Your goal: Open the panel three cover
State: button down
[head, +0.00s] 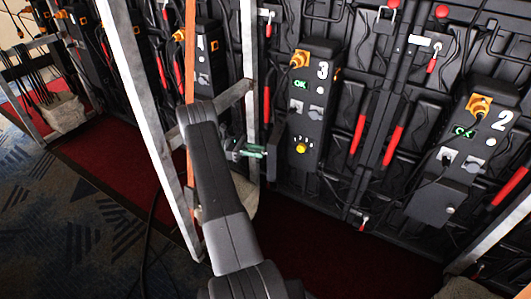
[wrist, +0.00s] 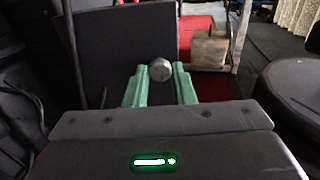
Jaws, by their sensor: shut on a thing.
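Panel three (head: 315,95) is a dark unit marked 3 with a green OK display. Its lower section shows a yellow button (head: 300,148) and small lights uncovered. The panel three cover (head: 277,139) stands swung out to the left of that section. In the wrist view the cover (wrist: 115,45) is a flat dark plate with a round silver knob (wrist: 160,69). My gripper (head: 262,151) has green fingers and is at the cover's left side. In the wrist view its fingertips are shut on the knob, one on each side.
Panel two (head: 485,125) stands to the right with its lower cover (head: 440,203) closed. A metal frame post (head: 250,60) rises close by my gripper, and another post (head: 135,100) stands left of my arm. Red handles (head: 393,145) hang on the wall between the panels.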

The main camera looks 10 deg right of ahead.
jog(key=shift+w, duration=0.1)
dwell(0.4)
jog(key=c, duration=1.2)
grip_release()
jog(key=shift+c, duration=0.2)
jog(key=shift+a+r, duration=0.1)
